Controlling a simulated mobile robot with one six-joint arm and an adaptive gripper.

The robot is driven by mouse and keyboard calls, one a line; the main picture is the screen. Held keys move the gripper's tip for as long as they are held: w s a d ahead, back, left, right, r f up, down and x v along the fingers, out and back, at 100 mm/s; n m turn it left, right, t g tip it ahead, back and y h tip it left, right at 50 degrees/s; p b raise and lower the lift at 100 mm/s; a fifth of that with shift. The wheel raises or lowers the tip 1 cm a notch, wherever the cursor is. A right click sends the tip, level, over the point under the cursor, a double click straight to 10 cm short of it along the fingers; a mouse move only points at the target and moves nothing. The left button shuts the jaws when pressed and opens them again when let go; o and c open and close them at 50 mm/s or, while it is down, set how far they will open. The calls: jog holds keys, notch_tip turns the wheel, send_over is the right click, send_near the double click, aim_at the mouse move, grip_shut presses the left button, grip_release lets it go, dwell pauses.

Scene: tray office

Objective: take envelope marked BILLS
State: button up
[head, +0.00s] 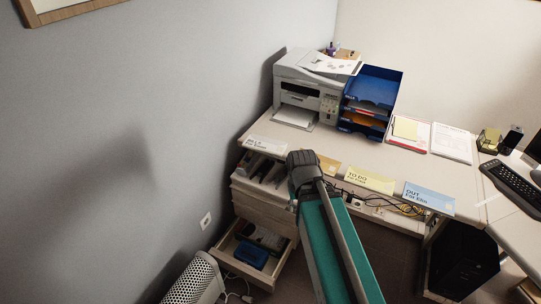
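A blue letter tray stack (389,88) stands on the desk beside the printer. Its shelves hold flat items, among them an orange one (362,119) low down; these may be envelopes, but no marking shows. My teal arm rises from the bottom middle to a dark joint in front of the desk edge. I can make out no gripper fingers.
A white printer (308,75) stands at the back left of the desk (385,160). Labels, including TO DO (369,180) and OUT (428,198), line the front edge. Two drawers are open, the lower one (270,276) holding a blue item. A black computer (462,262) stands under the desk.

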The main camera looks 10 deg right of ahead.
jog(key=w+a+f+t+y+b, duration=0.3)
jog(key=w+a+f+b, duration=0.35)
jog(key=w+b, duration=0.25)
jog(key=m+t+b, duration=1.5)
jog(key=m+b, duration=0.1)
jog(key=b, duration=1.4)
send_near(270, 153)
jog(key=shift+s, duration=0.35)
jog(key=shift+w+a, duration=0.3)
jog(key=shift+w, duration=1.35)
jog(key=shift+w+a, duration=0.3)
jog(key=shift+w, duration=1.3)
jog(key=shift+w+a, duration=0.25)
jog(key=shift+w, duration=1.4)
